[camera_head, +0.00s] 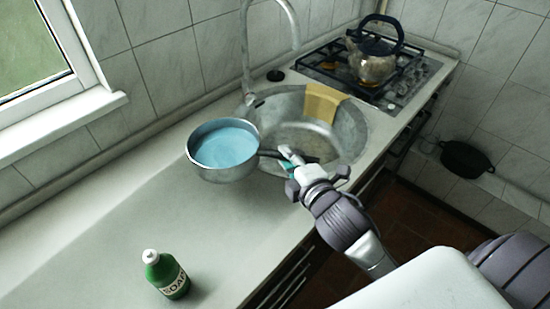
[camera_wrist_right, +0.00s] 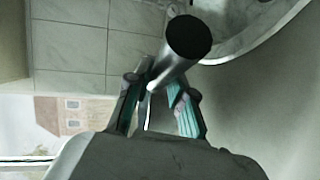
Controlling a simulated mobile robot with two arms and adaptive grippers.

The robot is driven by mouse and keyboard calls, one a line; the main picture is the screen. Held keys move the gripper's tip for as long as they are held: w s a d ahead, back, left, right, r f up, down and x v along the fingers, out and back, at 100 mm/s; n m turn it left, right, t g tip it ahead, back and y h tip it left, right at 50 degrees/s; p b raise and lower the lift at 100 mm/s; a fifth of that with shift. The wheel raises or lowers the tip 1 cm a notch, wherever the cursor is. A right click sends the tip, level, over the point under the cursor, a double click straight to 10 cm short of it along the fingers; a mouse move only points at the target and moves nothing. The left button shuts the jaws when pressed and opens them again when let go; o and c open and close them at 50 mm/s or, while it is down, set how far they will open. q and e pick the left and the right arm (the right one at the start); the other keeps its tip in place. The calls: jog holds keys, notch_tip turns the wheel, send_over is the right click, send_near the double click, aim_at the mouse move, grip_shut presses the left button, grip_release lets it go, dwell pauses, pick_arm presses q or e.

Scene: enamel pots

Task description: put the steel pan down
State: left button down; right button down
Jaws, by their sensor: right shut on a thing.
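The steel pan (camera_head: 196,167) is upright, at the left end of the sink, with a light-blue inside or contents. Its dark handle points right, toward my right gripper (camera_head: 290,163). That gripper is shut on the handle. In the right wrist view, the handle (camera_wrist_right: 188,38) with its dark round end lies between the fingers of my right gripper (camera_wrist_right: 160,100). I cannot tell for sure whether the pan's base touches the counter (camera_head: 130,215) or hangs just above it. My left gripper is not in view.
The sink (camera_head: 347,140) has a yellow cloth (camera_head: 323,102) over its back rim and a tall tap (camera_head: 245,50). A kettle (camera_head: 372,66) stands on the hob (camera_head: 330,65). A green soap bottle (camera_head: 166,275) stands at the front. The counter left of the bottle and pan is clear.

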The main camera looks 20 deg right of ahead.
aim_at(240, 179)
jog(key=w+a+f, duration=0.1)
jog(key=a, duration=0.2)
jog(key=w+a+f, duration=0.1)
jog(key=a+f, duration=0.1)
jog(key=a, duration=0.2)
jog(key=a+f, duration=0.2)
jog(key=a, duration=0.1)
jog(key=shift+w+a+f, duration=0.25)
jog(key=shift+w, duration=0.15)
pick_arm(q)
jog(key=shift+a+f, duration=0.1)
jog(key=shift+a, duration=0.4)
pick_arm(e)
jog(key=shift+f, duration=2.05)
jog(key=shift+f, duration=0.15)
jog(key=c, duration=1.3)
grip_release()
jog(key=shift+f, duration=0.3)
jog(key=shift+o, duration=1.3)
jog(key=shift+s, duration=0.1)
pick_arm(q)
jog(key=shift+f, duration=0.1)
